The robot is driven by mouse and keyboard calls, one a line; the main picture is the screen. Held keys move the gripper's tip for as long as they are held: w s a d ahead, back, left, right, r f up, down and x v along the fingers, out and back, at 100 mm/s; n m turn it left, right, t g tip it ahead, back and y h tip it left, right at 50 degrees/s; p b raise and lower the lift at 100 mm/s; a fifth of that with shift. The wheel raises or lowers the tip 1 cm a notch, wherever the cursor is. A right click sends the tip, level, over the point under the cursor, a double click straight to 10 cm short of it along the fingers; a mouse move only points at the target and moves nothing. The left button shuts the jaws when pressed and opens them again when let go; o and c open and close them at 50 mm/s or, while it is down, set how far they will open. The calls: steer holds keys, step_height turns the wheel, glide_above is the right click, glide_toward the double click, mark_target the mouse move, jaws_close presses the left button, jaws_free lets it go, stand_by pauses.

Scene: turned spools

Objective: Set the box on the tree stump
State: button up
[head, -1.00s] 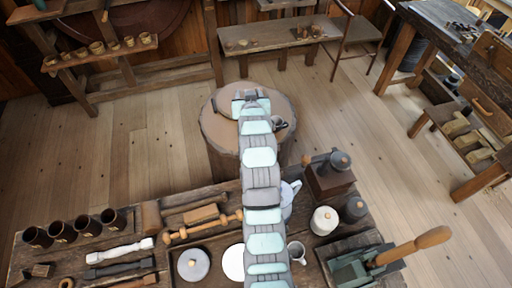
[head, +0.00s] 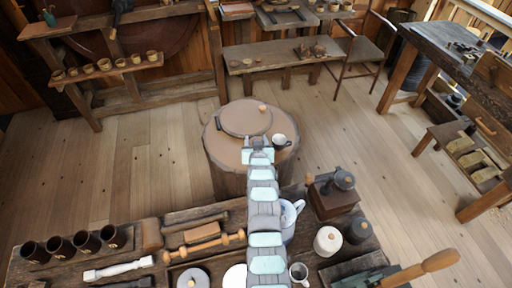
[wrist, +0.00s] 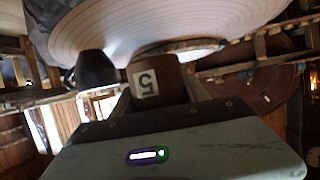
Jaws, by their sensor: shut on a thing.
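My gripper (head: 258,148) is at the near edge of the tree stump (head: 225,160) in the head view. In the wrist view it is shut on a brown box (wrist: 160,82) with a white label marked "5". The picture there looks upside down, with the stump's ringed surface (wrist: 150,20) along the top. I cannot tell whether the box touches the stump. In the head view my gripper hides most or all of the box.
A round brown disc (head: 243,119) with a small orange-brown knob or ball (head: 262,108) lies on the stump. A mug (head: 280,141) stands at its right. The near workbench (head: 70,265) is crowded. The plank floor (head: 380,160) around the stump is clear.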

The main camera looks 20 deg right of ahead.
steer(key=shift+f, duration=1.9)
steer(key=shift+f+b, duration=0.15)
steer(key=shift+b, duration=0.2)
steer(key=o, duration=1.5)
